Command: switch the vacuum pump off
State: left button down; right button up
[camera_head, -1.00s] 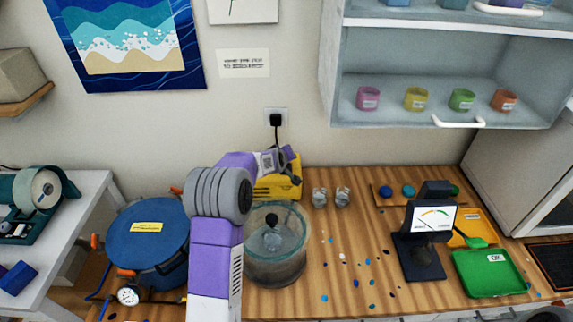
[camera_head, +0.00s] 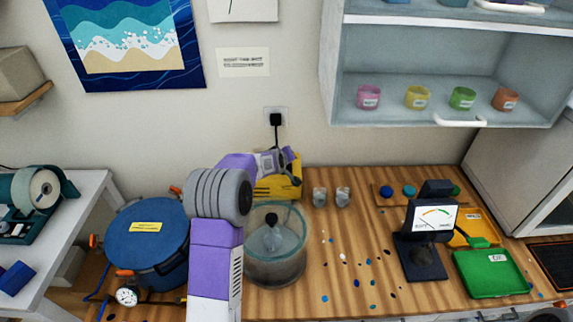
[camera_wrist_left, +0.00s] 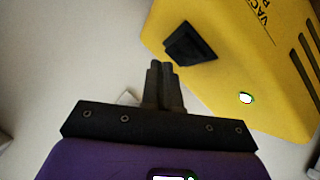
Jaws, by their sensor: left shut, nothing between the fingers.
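The vacuum pump (camera_head: 277,190) is a yellow box at the back of the wooden bench, partly hidden behind my left arm in the head view. In the left wrist view the pump (camera_wrist_left: 225,75) fills the upper right, with a black rocker switch (camera_wrist_left: 190,44) on its face and a small bright light (camera_wrist_left: 246,98) with a greenish edge. My left gripper (camera_wrist_left: 160,66) is shut and empty, its tips just left of the switch in that view. I cannot tell whether they touch the pump. My right gripper is not in view.
A clear glass vessel (camera_head: 275,275) stands in front of the pump, close to my left arm. A blue-lidded pot (camera_head: 147,240) with a gauge (camera_head: 127,296) is to the left. A wall plug (camera_head: 276,119) is behind the pump. A black meter (camera_head: 424,262) stands on the right.

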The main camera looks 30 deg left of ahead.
pick_arm(q)
jog(key=shift+f+b, duration=0.35)
dwell(0.3)
dwell(0.4)
jog(key=shift+r+p, duration=0.6)
jog(key=shift+r, duration=0.2)
jog(key=r+p, duration=0.2)
jog(key=r, duration=0.1)
jog(key=r+p, duration=0.2)
jog(key=shift+s+d, duration=0.15)
jog(key=shift+s, duration=0.15)
